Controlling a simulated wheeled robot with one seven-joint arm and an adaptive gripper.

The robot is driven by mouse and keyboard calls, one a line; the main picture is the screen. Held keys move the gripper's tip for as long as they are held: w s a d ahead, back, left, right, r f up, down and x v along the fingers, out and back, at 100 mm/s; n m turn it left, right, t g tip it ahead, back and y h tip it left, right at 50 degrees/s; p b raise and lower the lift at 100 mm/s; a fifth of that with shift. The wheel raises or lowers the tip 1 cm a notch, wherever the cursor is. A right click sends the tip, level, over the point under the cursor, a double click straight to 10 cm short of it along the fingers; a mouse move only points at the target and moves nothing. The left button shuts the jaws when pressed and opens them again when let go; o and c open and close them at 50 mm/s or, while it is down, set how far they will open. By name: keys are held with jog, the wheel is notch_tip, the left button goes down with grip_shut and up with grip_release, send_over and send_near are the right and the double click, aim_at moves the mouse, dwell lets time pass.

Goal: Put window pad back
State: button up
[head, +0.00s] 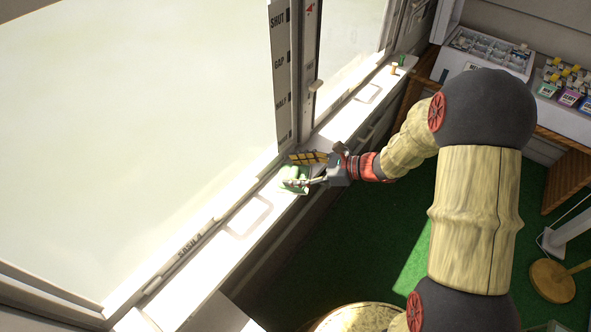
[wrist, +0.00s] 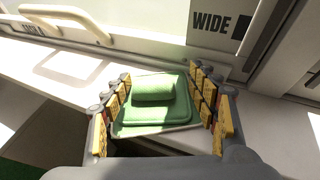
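The window pad (head: 293,178) is a green block on the white window sill, near the foot of the marked window post. In the wrist view the pad (wrist: 150,112) looks like a flat green slab with a rounded green piece on top, over a pale flat base. My gripper (head: 303,170) reaches over the sill from the right. In the wrist view my gripper (wrist: 160,95) has its yellow-padded fingers wide apart, one on each side of the pad. I cannot tell whether either finger touches it.
The post (head: 281,75) is marked SHUT, GAP and HALF; WIDE (wrist: 212,22) shows in the wrist view. A wooden shelf (head: 565,140) with trays stands at right, above green floor.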

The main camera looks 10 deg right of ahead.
jog(key=shift+o, duration=1.3)
jog(key=shift+r, duration=0.1)
jog(key=p+v, duration=0.4)
jog(key=v, duration=0.8)
jog(key=s+a+r+n+g+h, duration=0.2)
jog(key=s+a+r+n+h, duration=0.1)
jog(key=s+r+n, duration=0.3)
jog(key=s+a+r+n+g+h, duration=0.2)
jog(key=s+r+n+h, duration=0.1)
jog(key=s+n, duration=0.35)
jog(key=s+d+r+n+t+h, duration=0.4)
jog(key=s+d+r+n+h, duration=0.1)
jog(key=s+r+n, duration=0.3)
jog(key=shift+s+d+r+n+h, duration=0.4)
jog(key=shift+r+n+h, duration=0.2)
jog(key=shift+n+h, duration=0.35)
